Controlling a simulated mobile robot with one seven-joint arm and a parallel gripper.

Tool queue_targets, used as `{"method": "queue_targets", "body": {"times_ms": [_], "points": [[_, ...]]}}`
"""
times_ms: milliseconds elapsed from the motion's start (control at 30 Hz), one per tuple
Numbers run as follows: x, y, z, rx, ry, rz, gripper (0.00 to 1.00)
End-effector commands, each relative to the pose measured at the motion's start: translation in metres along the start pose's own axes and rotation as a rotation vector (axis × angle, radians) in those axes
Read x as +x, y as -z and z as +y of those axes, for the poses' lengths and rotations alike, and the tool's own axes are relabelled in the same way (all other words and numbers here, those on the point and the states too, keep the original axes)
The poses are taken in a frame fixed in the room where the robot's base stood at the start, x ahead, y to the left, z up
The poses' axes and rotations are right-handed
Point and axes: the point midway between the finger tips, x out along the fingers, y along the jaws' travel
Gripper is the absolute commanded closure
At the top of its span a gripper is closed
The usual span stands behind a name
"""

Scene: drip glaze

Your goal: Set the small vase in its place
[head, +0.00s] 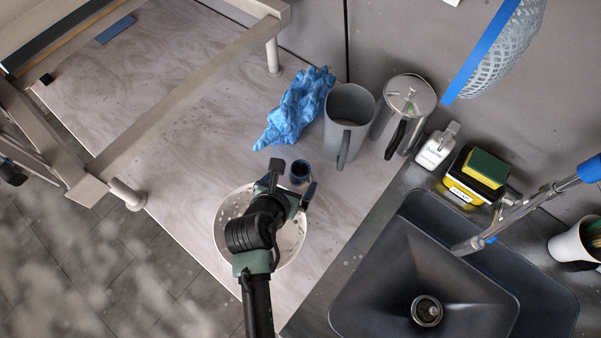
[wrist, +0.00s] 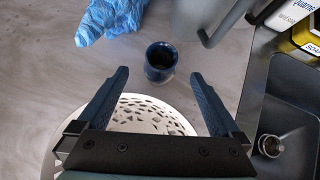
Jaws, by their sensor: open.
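The small vase (head: 300,172) is a little dark blue pot with a dark open mouth. It stands upright on the pale marbled counter (head: 185,110), just beyond the rim of a round white perforated piece (head: 228,212). It also shows in the wrist view (wrist: 160,62). My gripper (head: 292,182) is over the white piece, hiding part of it. In the wrist view my gripper (wrist: 158,76) is open and empty, fingers spread wide, with the vase centred just past the fingertips. I cannot tell which spot is the vase's place.
A soap bottle (head: 436,148), a sponge (head: 486,168) and a dark sink (head: 385,265) are at right. The left counter is mostly clear under a wooden frame (head: 185,88).

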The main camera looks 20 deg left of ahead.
Motion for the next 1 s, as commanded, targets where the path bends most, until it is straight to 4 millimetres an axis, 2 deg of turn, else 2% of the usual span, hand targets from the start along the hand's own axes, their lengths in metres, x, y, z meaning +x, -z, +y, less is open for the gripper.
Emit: {"method": "queue_targets", "body": {"times_ms": [267,600,933,967,1000], "points": [[0.015,-0.001,-0.001,0.001,0.001,0.0,0.0],[0.054,0.0,-0.002,0.002,0.001,0.0,0.0],[0.059,0.001,-0.001,0.002,0.0,0.0,0.0],[0.059,0.001,-0.001,0.002,0.0,0.0,0.02],[0.059,0.001,-0.001,0.002,0.0,0.0,0.09]]}}
